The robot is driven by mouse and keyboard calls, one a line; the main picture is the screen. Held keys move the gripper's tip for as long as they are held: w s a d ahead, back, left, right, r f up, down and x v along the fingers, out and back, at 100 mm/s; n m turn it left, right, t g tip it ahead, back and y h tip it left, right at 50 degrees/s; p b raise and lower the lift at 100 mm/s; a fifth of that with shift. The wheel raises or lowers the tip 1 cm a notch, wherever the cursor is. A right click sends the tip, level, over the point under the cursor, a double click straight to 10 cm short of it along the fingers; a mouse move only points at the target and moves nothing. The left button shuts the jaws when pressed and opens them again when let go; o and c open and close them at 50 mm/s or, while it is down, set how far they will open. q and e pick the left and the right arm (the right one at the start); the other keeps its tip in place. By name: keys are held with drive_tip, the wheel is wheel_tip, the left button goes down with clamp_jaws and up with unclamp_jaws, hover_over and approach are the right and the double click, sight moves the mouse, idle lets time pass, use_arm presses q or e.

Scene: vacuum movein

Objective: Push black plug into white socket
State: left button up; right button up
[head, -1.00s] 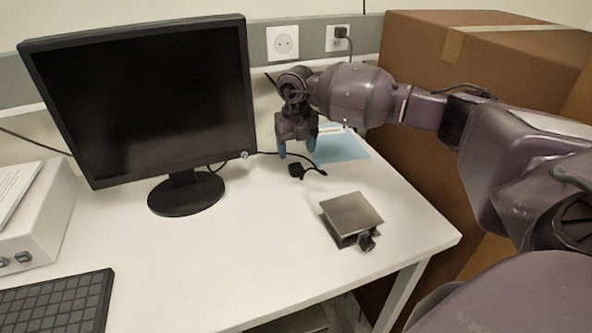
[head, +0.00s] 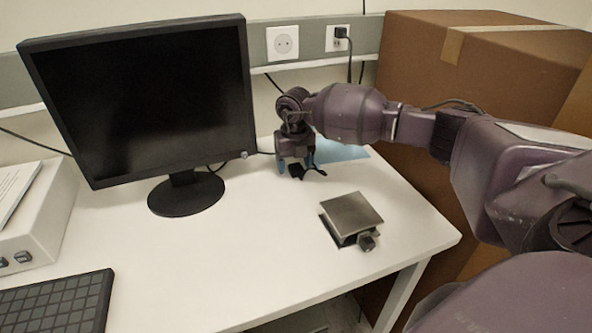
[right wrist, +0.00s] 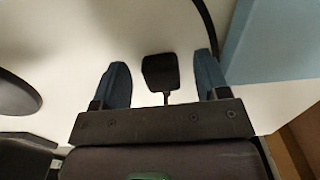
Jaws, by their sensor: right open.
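The black plug (head: 296,173) lies on the white desk with its cable, partly hidden by my right gripper in the head view. My right gripper (head: 296,168) is low over it, pointing down. In the right wrist view the plug (right wrist: 160,74) sits between the two blue fingertips (right wrist: 161,82), with a gap on each side. The gripper is open and not closed on it. The white socket (head: 286,43) is on the grey wall rail behind the desk and is empty. My left gripper is not in view.
A monitor (head: 140,100) stands to the left of my right gripper. A second socket with a plug in it (head: 340,36) is right of the empty one.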

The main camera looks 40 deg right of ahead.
sight(295, 164)
drive_tip(key=c, duration=1)
drive_tip(key=shift+o, duration=0.2)
drive_tip(key=shift+r, duration=0.1)
wheel_tip(295, 164, up, 20)
